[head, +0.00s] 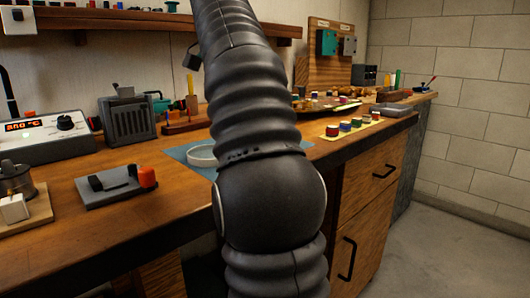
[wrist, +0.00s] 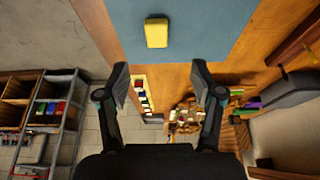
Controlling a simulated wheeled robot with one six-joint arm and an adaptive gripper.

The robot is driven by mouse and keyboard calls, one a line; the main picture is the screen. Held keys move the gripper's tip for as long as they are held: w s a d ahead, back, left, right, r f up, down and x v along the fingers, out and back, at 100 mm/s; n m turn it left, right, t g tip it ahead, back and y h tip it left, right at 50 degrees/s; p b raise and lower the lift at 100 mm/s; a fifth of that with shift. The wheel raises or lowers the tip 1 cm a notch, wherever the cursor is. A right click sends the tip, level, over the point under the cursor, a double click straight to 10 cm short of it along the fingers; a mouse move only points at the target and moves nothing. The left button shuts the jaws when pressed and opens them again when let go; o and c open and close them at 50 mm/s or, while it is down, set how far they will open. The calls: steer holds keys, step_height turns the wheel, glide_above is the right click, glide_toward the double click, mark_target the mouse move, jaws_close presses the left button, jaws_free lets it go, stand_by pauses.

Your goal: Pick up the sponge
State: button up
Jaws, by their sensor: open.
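A yellow sponge (wrist: 156,33), a small block, lies on a blue mat (wrist: 205,40) at the top middle of the wrist view. My gripper (wrist: 160,84) is open and empty; its two fingers stand wide apart, below the sponge in that picture and apart from it. In the head view the blue mat (head: 178,152) shows on the bench left of my arm. I do not see the sponge or my gripper there; my arm covers the middle of the picture.
The wooden bench (head: 120,215) also holds a soldering unit (head: 45,138), a grey block with an orange part (head: 117,185), and a row of small coloured jars (head: 350,126). A shelf rack (wrist: 55,115) stands on the floor.

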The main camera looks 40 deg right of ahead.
steer(key=b+x, duration=0.1)
steer(key=x, duration=0.2)
steer(key=b+x, duration=0.2)
steer(key=x, duration=0.2)
steer(key=b+x, duration=0.1)
steer(key=x, duration=0.2)
steer(key=shift+s+d+f, duration=0.2)
steer(key=shift+s+f, duration=0.05)
steer(key=c, duration=0.8)
